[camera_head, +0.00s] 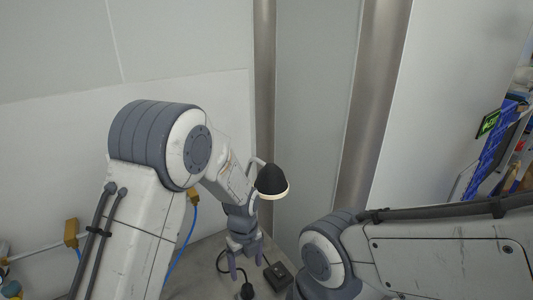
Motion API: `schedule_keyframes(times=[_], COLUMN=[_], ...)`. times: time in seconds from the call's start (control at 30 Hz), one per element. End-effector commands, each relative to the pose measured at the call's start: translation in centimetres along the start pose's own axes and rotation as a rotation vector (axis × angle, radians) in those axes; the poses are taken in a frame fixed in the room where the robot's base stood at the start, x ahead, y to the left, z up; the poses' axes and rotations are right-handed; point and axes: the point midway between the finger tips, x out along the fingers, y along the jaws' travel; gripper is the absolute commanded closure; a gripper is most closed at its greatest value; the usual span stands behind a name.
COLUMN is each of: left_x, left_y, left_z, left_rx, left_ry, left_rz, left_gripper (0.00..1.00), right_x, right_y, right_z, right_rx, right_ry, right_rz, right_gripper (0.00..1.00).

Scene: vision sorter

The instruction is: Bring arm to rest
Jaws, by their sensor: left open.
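My left arm (140,230) comes in from the left, bends at a large grey joint and reaches down. My left gripper (246,264) is at its end, fingers pointing down and spread apart, with nothing seen between them. It hangs over or near a grey surface (210,265); the gap to it is hard to judge. My right arm (440,250) comes in from the right, folded low in the picture. Its gripper is out of view.
Pale walls and metal posts (371,100) stand behind. A shelf with blue bins (490,150) is far right.

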Motion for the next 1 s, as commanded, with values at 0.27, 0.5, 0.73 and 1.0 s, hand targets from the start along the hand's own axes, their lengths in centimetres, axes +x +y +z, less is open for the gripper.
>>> schedule_keyframes(times=[0.27,0.5,0.73,1.0], left_x=[-5.5,-9.1,-10.2,-10.2], left_y=[1.6,6.0,10.9,13.3], left_z=[-7.0,-14.2,-19.1,-20.9], left_rx=[-0.532,-1.135,-1.63,-1.858], left_ry=[0.011,0.05,0.09,0.104], left_rz=[-0.028,-0.033,-0.014,0.006], left_gripper=[0.17,0.17,0.17,0.17], right_x=[1.7,3.2,4.2,4.5], right_y=[0.1,0.2,0.3,0.3], right_z=[0.1,0.2,0.2,0.2], right_rx=[-0.001,-0.001,-0.001,-0.001], right_ry=[0.0,0.0,0.0,0.0], right_rz=[0.0,0.0,0.0,0.0], right_gripper=[1.0,1.0,1.0,1.0])
